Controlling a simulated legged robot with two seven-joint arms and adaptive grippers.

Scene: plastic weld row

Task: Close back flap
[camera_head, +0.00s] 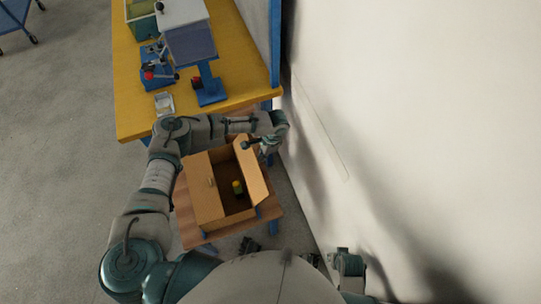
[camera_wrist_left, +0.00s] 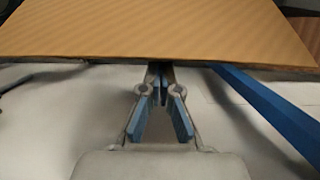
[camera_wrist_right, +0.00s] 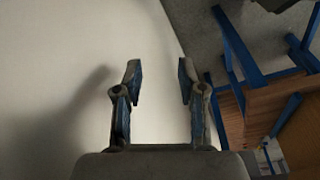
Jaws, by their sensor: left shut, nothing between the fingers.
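An open cardboard box (camera_head: 208,203) stands on a small wooden table, with a small yellow-and-dark item (camera_head: 238,187) inside. One flap (camera_head: 251,172) stands raised along the box's right side; I cannot tell for sure which flap is the back one. My left gripper (camera_head: 246,145) is shut and empty at the far end of the box, close to the raised flap. In the left wrist view a cardboard panel (camera_wrist_left: 160,35) spans the top, and the shut fingertips (camera_wrist_left: 160,72) are at its edge; contact is unclear. My right gripper (camera_wrist_right: 160,80) is open and empty, away from the box.
The small wooden table (camera_head: 188,226) stands beside a pale wall (camera_head: 420,110) on the right. A yellow workbench (camera_head: 135,105) with a blue machine (camera_head: 210,88) is just beyond the box. The right wrist view shows wall and blue table legs (camera_wrist_right: 240,45). Open floor lies to the left.

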